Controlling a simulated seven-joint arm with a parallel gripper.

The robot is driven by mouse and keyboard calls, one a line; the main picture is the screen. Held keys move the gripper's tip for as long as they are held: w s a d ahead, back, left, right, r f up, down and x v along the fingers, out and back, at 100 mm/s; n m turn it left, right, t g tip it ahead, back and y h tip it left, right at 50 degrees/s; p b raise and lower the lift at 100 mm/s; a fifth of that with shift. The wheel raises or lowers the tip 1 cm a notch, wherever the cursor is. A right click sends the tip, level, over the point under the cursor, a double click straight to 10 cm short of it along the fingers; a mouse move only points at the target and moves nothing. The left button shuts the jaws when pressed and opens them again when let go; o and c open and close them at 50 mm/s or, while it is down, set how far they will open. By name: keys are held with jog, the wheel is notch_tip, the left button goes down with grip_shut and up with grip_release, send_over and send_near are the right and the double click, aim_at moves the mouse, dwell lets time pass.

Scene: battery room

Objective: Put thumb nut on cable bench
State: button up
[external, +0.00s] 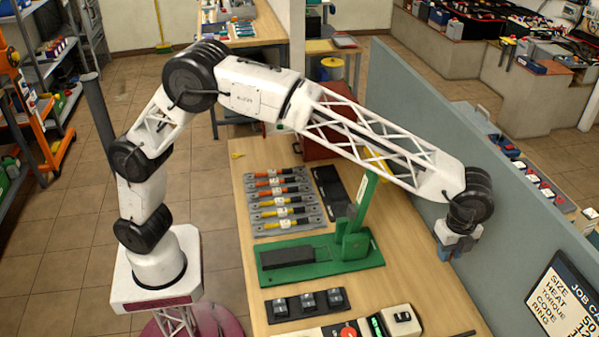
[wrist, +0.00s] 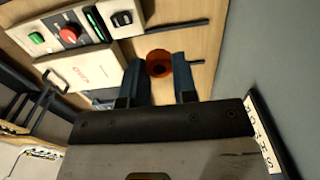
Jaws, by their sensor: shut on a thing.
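My gripper (external: 447,246) points down over the right side of the wooden cable bench (external: 243,181), close to the grey-blue partition. In the wrist view, its two dark blue fingers (wrist: 160,80) stand slightly apart, with a round orange-red piece (wrist: 159,62) with a dark centre between their tips. This piece appears to be the thumb nut, held by the fingers. The external view does not show it; the gripper hides it. The bench top also shows below the fingers in the wrist view (wrist: 203,45). The height of the piece above the bench is hard to tell.
A green press (external: 320,255) stands mid-bench, left of my gripper. Several cables on a grey rack (external: 285,205) lie behind it. Black blocks (external: 307,303) and a control box (external: 375,325) are at the front. The partition (external: 430,130) borders the bench on the right.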

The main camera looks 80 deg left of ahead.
send_over(424, 313)
notch_tip(424, 313, down, 15)
jog(key=shift+f, duration=0.15)
jog(key=shift+f, duration=2.4)
jog(key=shift+f, duration=2.5)
jog(key=shift+f, duration=0.15)
jog(key=o, duration=0.9)
